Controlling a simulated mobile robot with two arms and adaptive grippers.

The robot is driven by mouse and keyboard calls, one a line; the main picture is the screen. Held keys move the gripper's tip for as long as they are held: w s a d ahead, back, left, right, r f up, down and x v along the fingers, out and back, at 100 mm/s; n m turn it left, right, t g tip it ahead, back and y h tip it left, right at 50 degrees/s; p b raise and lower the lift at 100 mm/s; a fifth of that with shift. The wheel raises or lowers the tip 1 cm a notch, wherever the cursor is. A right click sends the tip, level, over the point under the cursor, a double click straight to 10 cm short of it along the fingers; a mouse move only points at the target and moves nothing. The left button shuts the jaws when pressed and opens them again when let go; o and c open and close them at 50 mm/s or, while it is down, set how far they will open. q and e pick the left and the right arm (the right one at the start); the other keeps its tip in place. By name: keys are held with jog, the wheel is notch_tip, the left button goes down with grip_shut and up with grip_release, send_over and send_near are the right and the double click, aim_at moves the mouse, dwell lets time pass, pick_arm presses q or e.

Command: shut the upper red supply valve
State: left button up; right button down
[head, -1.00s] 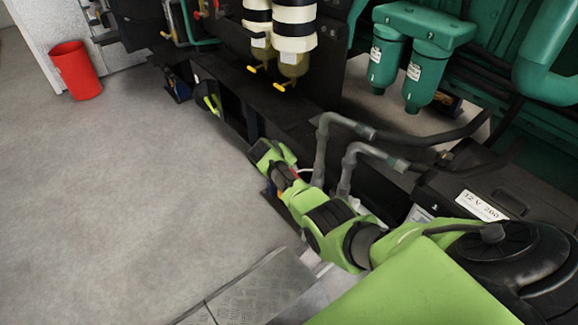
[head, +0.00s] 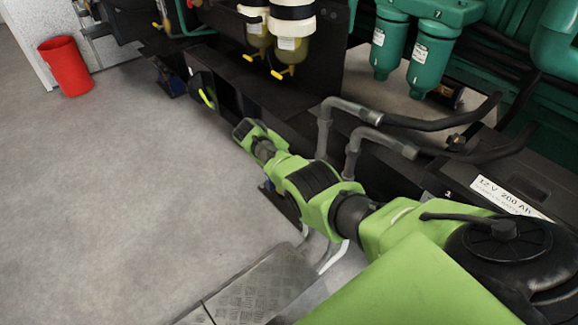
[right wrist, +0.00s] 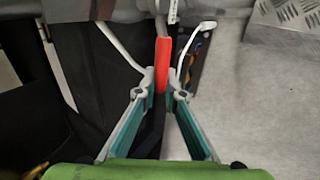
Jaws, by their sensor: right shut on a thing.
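A red valve lever (right wrist: 162,62) stands in the middle of the right wrist view, between the fingertips of my right gripper (right wrist: 160,84). The gripper is shut on the lever. The lever's pivot and valve body are not clear. I cannot tell from this view whether a second red lever is near it. In the head view my green right arm reaches in from the lower right to the low black frame, and its own links hide the gripper and the lever. My left gripper is in neither view.
Grey pipe elbows with black hoses (head: 345,108) rise close beside my right arm. A labelled battery (head: 512,178) is at the right. A tread-plate step (head: 255,290) lies below the arm. Open floor lies left, with a red bin (head: 66,66) far off.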

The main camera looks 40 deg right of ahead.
dwell(0.5)
jog(key=c, duration=2.4)
grip_release()
jog(key=shift+f, duration=0.1)
jog(key=v, duration=1.2)
